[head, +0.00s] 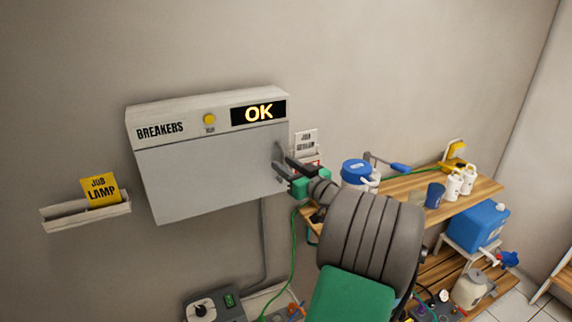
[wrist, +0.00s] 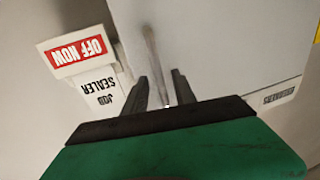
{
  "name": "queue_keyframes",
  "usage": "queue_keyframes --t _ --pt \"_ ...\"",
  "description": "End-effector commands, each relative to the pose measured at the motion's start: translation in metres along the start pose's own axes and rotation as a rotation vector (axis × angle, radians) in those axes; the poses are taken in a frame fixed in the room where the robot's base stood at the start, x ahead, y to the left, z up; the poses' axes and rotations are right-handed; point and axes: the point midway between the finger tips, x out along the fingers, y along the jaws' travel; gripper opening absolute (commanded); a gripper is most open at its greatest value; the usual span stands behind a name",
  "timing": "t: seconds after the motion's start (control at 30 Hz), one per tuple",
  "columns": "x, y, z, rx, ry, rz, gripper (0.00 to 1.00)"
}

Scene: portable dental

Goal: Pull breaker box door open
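The grey breaker box (head: 158,129) hangs on the wall in the head view. Its flat door (head: 205,175) looks shut. A thin upright handle (head: 278,158) stands near the door's right edge; it also shows in the wrist view (wrist: 153,50). My gripper (head: 287,172) is at the handle's lower part. In the wrist view, the two dark fingers of my gripper (wrist: 161,85) are apart, with the handle's end between them. A gap shows beside the handle, so I see no firm grip. The dark palm edge hides the finger bases.
A card holder with an "OFF NOW" label (wrist: 80,52) is beside the box. A "JOB LAMP" card (head: 101,190) sits in a left wall holder.

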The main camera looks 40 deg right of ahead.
Motion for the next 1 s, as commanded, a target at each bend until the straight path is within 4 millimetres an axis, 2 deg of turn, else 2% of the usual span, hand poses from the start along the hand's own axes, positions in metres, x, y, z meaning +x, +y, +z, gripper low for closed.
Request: queue_keyframes --t 0.07,0.43,1.0 --pt "-0.0002 -0.0001 0.0002 0.0 0.0 0.0 0.31" --pt "-0.0003 -0.0003 0.0001 0.001 0.0 -0.001 0.01" --pt "-0.0003 -0.0003 -0.0001 0.0 0.0 -0.001 0.0"
